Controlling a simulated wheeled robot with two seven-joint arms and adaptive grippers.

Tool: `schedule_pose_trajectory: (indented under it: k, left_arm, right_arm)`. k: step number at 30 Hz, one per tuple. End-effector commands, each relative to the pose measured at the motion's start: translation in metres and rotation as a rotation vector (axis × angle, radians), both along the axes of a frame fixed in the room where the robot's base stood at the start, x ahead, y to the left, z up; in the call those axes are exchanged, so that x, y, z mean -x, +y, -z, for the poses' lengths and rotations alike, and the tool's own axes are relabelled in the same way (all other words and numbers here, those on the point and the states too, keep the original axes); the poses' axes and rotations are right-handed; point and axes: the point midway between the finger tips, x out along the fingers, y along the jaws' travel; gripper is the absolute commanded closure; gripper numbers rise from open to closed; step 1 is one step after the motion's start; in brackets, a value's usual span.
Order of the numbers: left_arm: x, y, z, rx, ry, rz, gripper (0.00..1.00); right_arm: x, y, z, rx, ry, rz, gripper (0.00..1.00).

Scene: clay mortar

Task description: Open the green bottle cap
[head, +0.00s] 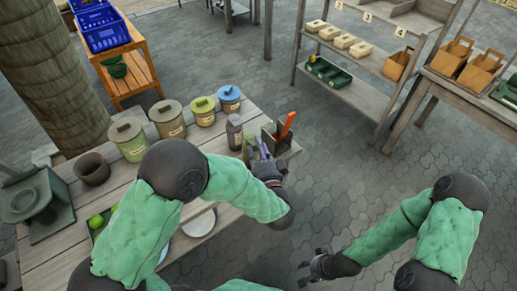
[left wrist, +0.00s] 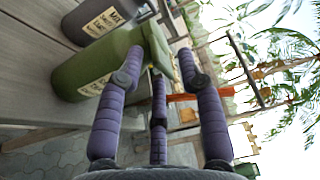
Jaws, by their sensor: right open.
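The green bottle (left wrist: 90,68) shows in the left wrist view, lying sideways in that tilted picture, with a pale label. Its green cap (left wrist: 156,45) is at the end nearer my fingers. My left gripper (head: 262,150) is at the bottle at the table's right end. In the left wrist view its purple fingers (left wrist: 160,70) reach around the cap. I cannot tell whether they touch it. In the head view the bottle is mostly hidden by this gripper. My right gripper (head: 312,264) is open and empty, low over the paved floor, away from the table.
A grey bottle (head: 234,133) stands close beside the green one. A box with an orange-handled tool (head: 286,125) is just right of my left gripper. Several lidded canisters (head: 168,118) line the table's back. A shelf (head: 352,75) stands at the back right. The floor (head: 350,185) between is clear.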

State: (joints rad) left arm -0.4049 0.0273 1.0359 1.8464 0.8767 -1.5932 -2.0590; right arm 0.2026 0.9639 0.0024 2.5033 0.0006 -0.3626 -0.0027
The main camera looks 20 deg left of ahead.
Motion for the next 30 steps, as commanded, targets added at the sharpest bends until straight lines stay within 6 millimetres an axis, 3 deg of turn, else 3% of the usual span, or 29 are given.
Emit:
schedule_pose_trajectory:
  k: [2,6,19,30]
  left_arm:
    - [0.0,0.0,0.0,0.0,0.0,0.0,0.66]
    - [0.0,0.0,0.0,0.0,0.0,0.0,1.0]
    - [0.0,0.0,-0.004,0.016,0.015,0.0,1.0]
    - [0.0,0.0,-0.019,0.12,0.095,0.0,1.0]
  right_arm:
    - [0.0,0.0,0.0,0.0,0.0,0.0,0.57]
    - [0.0,0.0,0.0,0.0,0.0,0.0,0.57]
    - [0.0,0.0,-0.011,0.0,0.0,0.0,0.57]
    - [0.0,0.0,-0.065,0.0,0.0,0.0,0.57]
